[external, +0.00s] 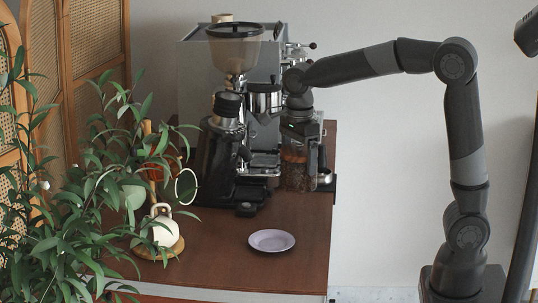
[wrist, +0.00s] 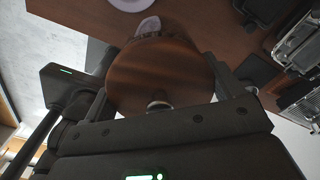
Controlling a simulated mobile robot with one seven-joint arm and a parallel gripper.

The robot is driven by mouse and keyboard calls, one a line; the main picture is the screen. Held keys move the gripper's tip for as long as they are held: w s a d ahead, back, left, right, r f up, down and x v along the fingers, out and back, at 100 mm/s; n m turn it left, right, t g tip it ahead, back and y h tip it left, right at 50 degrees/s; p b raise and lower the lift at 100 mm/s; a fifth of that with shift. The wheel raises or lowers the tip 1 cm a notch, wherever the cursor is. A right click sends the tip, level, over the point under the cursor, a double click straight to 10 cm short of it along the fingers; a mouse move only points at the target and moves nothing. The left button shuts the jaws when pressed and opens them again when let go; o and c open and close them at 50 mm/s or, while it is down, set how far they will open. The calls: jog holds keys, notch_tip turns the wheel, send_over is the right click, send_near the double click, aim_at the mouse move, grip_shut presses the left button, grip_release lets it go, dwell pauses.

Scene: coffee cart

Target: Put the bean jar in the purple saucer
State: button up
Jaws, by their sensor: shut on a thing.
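The bean jar (external: 295,173) is a clear jar with brown beans, upright near the table's right edge beside the espresso machine. Its round wooden lid (wrist: 160,78) fills the middle of the wrist view. My gripper (external: 302,138) points down over the jar's top and is shut on the jar, with a finger on either side of the lid in the wrist view (wrist: 160,90). Whether the jar touches the table is hard to tell. The purple saucer (external: 271,240) lies flat and empty on the front part of the table, in front of the jar and a little left.
A grinder (external: 235,50) and a silver espresso machine (external: 195,75) stand at the back, close to the jar. A white kettle (external: 163,230) and a leafy plant (external: 90,215) are on the left. The brown tabletop (external: 225,270) is clear around the saucer.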

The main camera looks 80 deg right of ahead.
jog(key=shift+s+d+m, duration=0.15)
jog(key=shift+s+m, duration=0.05)
jog(key=shift+m, duration=0.4)
jog(key=shift+s+d+m, duration=0.1)
jog(key=shift+s+m, duration=0.1)
jog(key=shift+m, duration=0.4)
jog(key=shift+a+f, duration=0.1)
jog(key=shift+a, duration=0.1)
jog(key=shift+w+a+f, duration=1.15)
jog(key=shift+a+f, duration=0.35)
jog(key=shift+f, duration=0.3)
jog(key=shift+w+a+f, duration=1.1)
jog(key=shift+a+f, duration=0.4)
jog(key=shift+f, duration=0.25)
jog(key=shift+w+a+f, duration=1.15)
jog(key=shift+a+f, duration=0.35)
jog(key=shift+f, duration=0.3)
jog(key=shift+f, duration=0.1)
jog(key=o, duration=1.9)
